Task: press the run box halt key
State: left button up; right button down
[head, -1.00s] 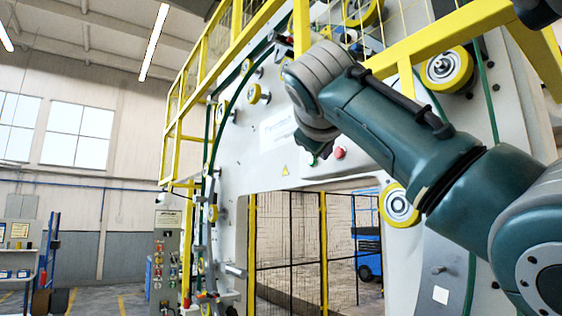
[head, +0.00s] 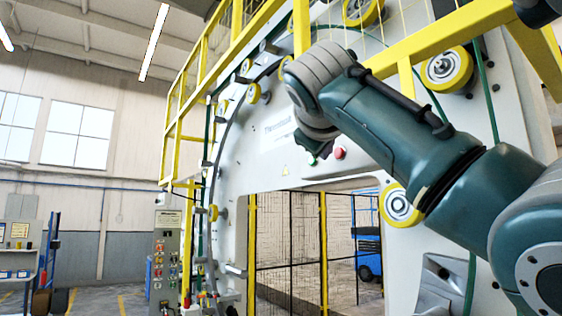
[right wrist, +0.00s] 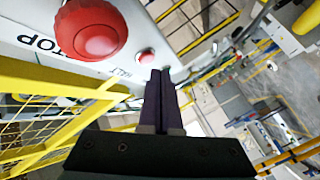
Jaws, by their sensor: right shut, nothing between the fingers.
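The small red halt key (right wrist: 147,57) shows in the right wrist view on a pale panel, with partly hidden lettering beside it. My right gripper (right wrist: 160,73) is shut and empty, its dark fingertips just below and right of the key; I cannot tell whether they touch it. In the head view the right gripper (head: 319,153) is small and mostly hidden by my wrist, close to the machine's white face. My left gripper is not in view.
A large red STOP button (right wrist: 92,28) sits left of the halt key. A yellow guard rail (right wrist: 60,88) runs below it. In the head view, a red button (head: 339,153) is beside my gripper, and a grey control cabinet (head: 167,240) stands at the lower left.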

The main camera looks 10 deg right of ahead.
jog(key=shift+d, duration=0.1)
dwell(0.6)
jog(key=shift+w+d, duration=0.15)
jog(key=shift+d, duration=0.2)
jog(key=shift+w+d, duration=0.15)
jog(key=shift+d, duration=0.25)
dwell(0.7)
jog(key=shift+s+a, duration=0.3)
jog(key=shift+a, duration=0.5)
jog(key=shift+s+a, duration=0.3)
jog(key=shift+a, duration=0.5)
jog(key=shift+s+a, duration=0.3)
jog(key=shift+a, duration=0.45)
jog(key=shift+s+a, duration=0.3)
jog(key=shift+a, duration=0.5)
jog(key=shift+f, duration=0.1)
